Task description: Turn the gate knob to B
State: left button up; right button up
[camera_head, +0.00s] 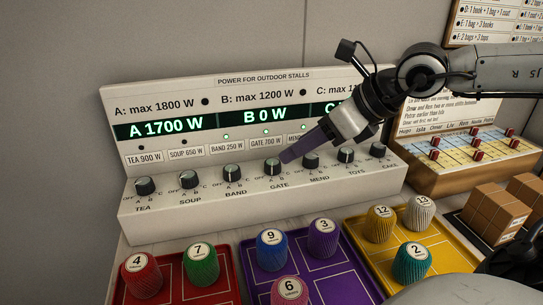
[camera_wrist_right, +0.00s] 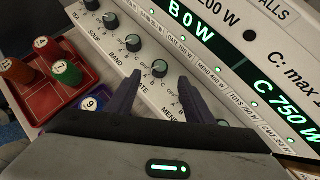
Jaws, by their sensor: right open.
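The GATE knob (camera_head: 272,167) is a dark round knob with a light top on the white power panel (camera_head: 160,219). It shows clearly in the right wrist view (camera_wrist_right: 160,68); I cannot tell its exact setting. My right gripper (camera_head: 284,158), with purple fingers, is at the GATE knob's upper right in the head view. In the right wrist view its open fingers (camera_wrist_right: 158,80) point at the panel, with the GATE knob between and just beyond the tips. I cannot tell whether they touch it. The display (camera_head: 265,115) reads A 1700 W and B 0 W; C reads 750 W in the wrist view.
BAND knob (camera_head: 232,173) and MEND knob (camera_head: 311,160) sit close on either side. Red (camera_head: 225,297), purple (camera_head: 345,290) and yellow (camera_head: 455,262) trays with numbered pieces stand in front. Boxes (camera_head: 495,214) and a pegged board (camera_head: 470,176) are at right.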

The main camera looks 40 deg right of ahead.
aim_at(273, 163)
jog(key=b+x, duration=0.1)
jog(key=x, duration=0.6)
jog(key=shift+s, duration=0.1)
jog(key=shift+w+f, duration=0.3)
jog(key=shift+w, duration=0.15)
